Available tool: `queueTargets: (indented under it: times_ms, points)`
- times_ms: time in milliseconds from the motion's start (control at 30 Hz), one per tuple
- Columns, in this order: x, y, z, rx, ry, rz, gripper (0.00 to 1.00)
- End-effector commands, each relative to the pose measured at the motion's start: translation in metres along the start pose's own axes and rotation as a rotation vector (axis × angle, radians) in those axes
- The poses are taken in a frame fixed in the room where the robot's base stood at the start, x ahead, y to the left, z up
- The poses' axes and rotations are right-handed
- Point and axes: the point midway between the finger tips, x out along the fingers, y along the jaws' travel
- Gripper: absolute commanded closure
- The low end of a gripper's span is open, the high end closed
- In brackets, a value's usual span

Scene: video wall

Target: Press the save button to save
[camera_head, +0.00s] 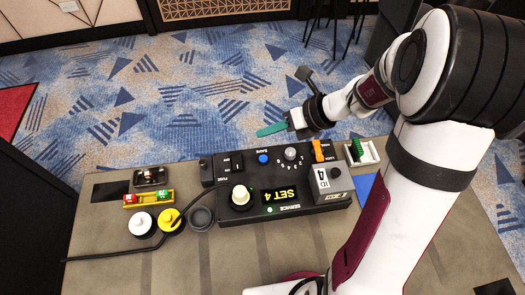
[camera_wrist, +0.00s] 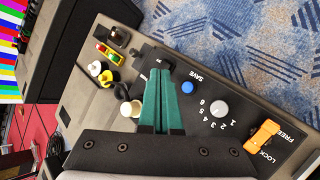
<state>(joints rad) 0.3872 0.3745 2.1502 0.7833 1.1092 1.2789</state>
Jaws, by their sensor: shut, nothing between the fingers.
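The black control panel (camera_head: 285,203) stands on the table. Its blue save button (camera_head: 263,158) is a small round cap near the panel's far edge, with a SAVE label beside it. The button also shows in the wrist view (camera_wrist: 187,87), just right of the teal fingers. My gripper (camera_head: 258,134) is shut and empty, its fingers pointing left past the panel's far edge in the head view. In the wrist view the fingertips (camera_wrist: 158,72) lie left of and slightly above the button. I see no contact with the button.
A grey numbered dial (camera_head: 291,153) and an orange lock lever (camera_head: 318,150) sit right of the button. White and yellow knobs and a cable lie left. Patterned carpet is beyond.

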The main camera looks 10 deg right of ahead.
Motion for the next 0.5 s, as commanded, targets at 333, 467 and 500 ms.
queueTargets:
  times_ms: [333, 467, 500]
  points:
    - [0.029, -0.020, -0.021, 0.001, 0.002, 0.003, 1.00]
    - [0.042, -0.030, -0.031, 0.001, 0.003, 0.002, 1.00]
    - [0.045, -0.032, -0.034, 0.002, 0.002, 0.002, 1.00]
